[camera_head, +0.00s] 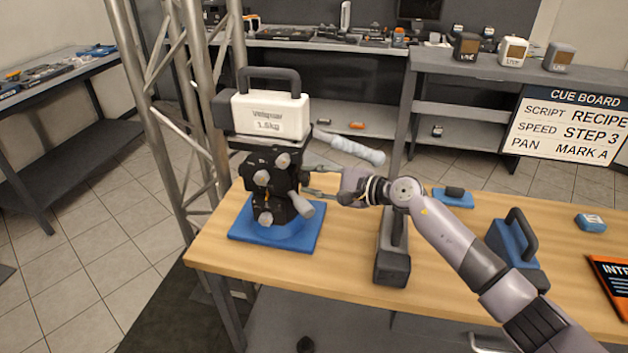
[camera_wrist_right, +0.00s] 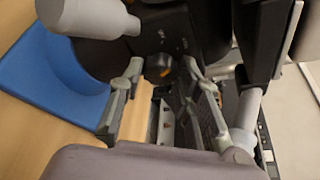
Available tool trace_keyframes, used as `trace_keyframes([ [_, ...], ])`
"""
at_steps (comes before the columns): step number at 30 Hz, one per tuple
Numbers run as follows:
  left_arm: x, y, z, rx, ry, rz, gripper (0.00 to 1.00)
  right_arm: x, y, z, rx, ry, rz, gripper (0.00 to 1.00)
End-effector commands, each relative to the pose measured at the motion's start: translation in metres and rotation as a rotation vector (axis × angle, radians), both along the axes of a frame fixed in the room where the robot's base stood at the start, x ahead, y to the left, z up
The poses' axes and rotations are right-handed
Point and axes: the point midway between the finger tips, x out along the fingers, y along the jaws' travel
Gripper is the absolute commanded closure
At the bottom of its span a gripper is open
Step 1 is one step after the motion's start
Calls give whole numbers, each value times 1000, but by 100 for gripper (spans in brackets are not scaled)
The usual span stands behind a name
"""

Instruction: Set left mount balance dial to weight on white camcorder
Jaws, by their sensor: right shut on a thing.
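The white camcorder (camera_head: 270,117) with a dark top handle sits on the black left mount (camera_head: 272,182). Its label shows a name and a weight that looks like 1.6kg, too blurred to be sure. The mount stands on a blue base (camera_head: 250,235) and has several grey knobs on its near face. My right gripper (camera_head: 306,181) is at the mount's right side. In the right wrist view, its fingers (camera_wrist_right: 162,70) are around a small dark dial with an orange mark (camera_wrist_right: 156,66). The dial's scale is not readable. My left gripper is not in view.
A dark grey block with a handle (camera_head: 393,262) stands close under my right forearm. A blue handled block (camera_head: 516,250) is further right. A cue board (camera_head: 571,124) reads STEP 3. A metal truss (camera_head: 180,110) rises left of the wooden table (camera_head: 340,277).

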Motion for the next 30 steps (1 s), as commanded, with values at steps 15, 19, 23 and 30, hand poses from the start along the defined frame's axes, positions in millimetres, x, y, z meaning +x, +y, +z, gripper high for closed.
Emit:
trace_keyframes([
  [15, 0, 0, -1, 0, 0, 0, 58, 1, -1, 1, 36, 120, 0, 97],
  [19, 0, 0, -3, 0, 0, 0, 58, 2, -1, 0, 65, 210, -1, 97],
  [23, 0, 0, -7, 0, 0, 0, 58, 2, -1, 1, 97, 304, -1, 97],
  [30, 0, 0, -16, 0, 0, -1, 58, 3, -2, 1, 149, 459, -1, 97],
])
